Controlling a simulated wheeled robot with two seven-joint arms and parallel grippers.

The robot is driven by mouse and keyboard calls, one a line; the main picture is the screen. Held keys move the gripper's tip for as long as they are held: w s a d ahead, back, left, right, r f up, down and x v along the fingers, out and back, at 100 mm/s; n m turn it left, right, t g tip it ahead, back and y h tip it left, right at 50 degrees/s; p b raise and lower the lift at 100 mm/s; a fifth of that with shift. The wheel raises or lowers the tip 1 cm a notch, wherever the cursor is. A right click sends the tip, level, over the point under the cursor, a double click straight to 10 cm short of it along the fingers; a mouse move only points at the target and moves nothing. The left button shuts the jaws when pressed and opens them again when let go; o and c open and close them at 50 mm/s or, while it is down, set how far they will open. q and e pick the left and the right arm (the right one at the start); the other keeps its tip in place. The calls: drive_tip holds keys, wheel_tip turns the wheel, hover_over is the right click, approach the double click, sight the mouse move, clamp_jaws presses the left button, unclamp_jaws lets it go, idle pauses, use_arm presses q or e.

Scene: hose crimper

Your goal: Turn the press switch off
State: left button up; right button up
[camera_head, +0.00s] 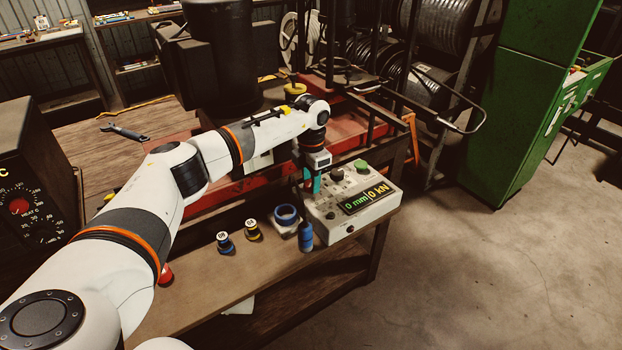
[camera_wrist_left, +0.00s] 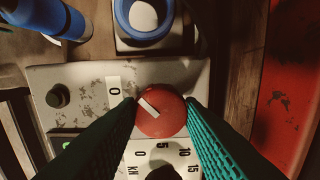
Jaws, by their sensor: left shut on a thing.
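The press control box (camera_head: 362,222) sits at the right end of the workbench. Its display (camera_head: 365,200) reads "0 mm|0 kN". My left gripper (camera_head: 312,184) points down onto the box's left part. In the left wrist view, my left gripper (camera_wrist_left: 162,104) is shut on a round red switch knob (camera_wrist_left: 163,122), one teal-padded finger on each side. The knob's white mark slants up-left, roughly towards a white label with "0" (camera_wrist_left: 114,91). My right gripper is not in view.
A black knob (camera_wrist_left: 58,96) and a green button (camera_head: 361,165) are on the box. A green cabinet (camera_head: 520,100) stands right.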

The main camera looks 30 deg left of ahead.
use_arm(q)
drive_tip(key=shift+n, duration=0.4)
drive_tip(key=o, duration=1)
drive_tip(key=shift+c, duration=0.2)
wheel_tip(320, 180, up, 12)
drive_tip(key=b, duration=0.3)
